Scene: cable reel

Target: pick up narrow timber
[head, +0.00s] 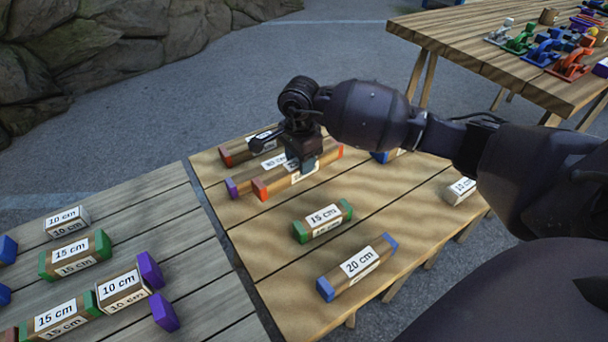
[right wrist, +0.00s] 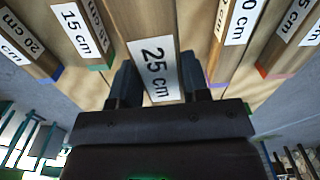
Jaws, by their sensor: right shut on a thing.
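My right gripper (head: 304,160) reaches down over the middle of a brown timber with orange ends (head: 265,189) on the right-hand wooden table. The gripper is shut on this timber. In the right wrist view, my fingers (right wrist: 166,88) sit on both sides of the timber (right wrist: 140,18), and its white label reads 25 cm. The gripper covers part of the label in the head view. I cannot tell whether the timber is raised off the table. My left gripper is not in view.
A purple-ended timber (head: 240,186) and a red-ended timber (head: 236,152) lie close behind. A green-ended 15 cm timber (head: 301,232) and a blue-ended 20 cm timber (head: 338,284) lie in front. More timbers lie on the left table (head: 150,225). A far table (head: 460,45) holds coloured tools.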

